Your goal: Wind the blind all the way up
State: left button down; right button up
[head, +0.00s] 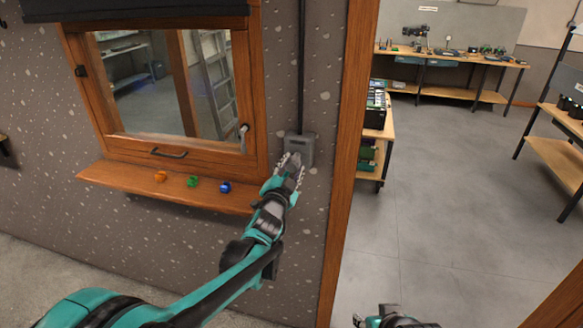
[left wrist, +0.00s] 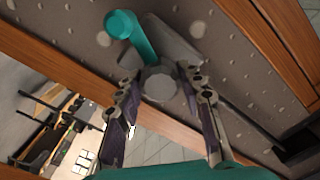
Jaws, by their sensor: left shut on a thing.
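The dark blind (head: 130,8) shows as a band across the top of the window in the head view. A grey winder box (head: 300,149) is on the speckled wall right of the window, with a dark vertical line above it. My left gripper (head: 291,167) is at the box, shut on a grey round knob (left wrist: 158,84) between its fingers in the left wrist view. A teal arm with a round end (left wrist: 122,24) lies behind the knob, at upper left. My right gripper (head: 390,319) is partly cut off at the bottom edge; its fingers are unclear.
The window sill (head: 120,181) juts out left of my left gripper, with orange (head: 160,176), green (head: 192,181) and blue (head: 225,187) small objects on it. A wooden post (head: 347,150) stands to the right. Beyond it, the floor (head: 430,210) is open, with benches behind.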

pick_arm(q)
jog(key=shift+n, duration=1)
jog(key=c, duration=1)
grip_release()
jog(key=shift+d, duration=0.1)
jog(key=shift+o, duration=0.2)
jog(key=v, duration=1.2)
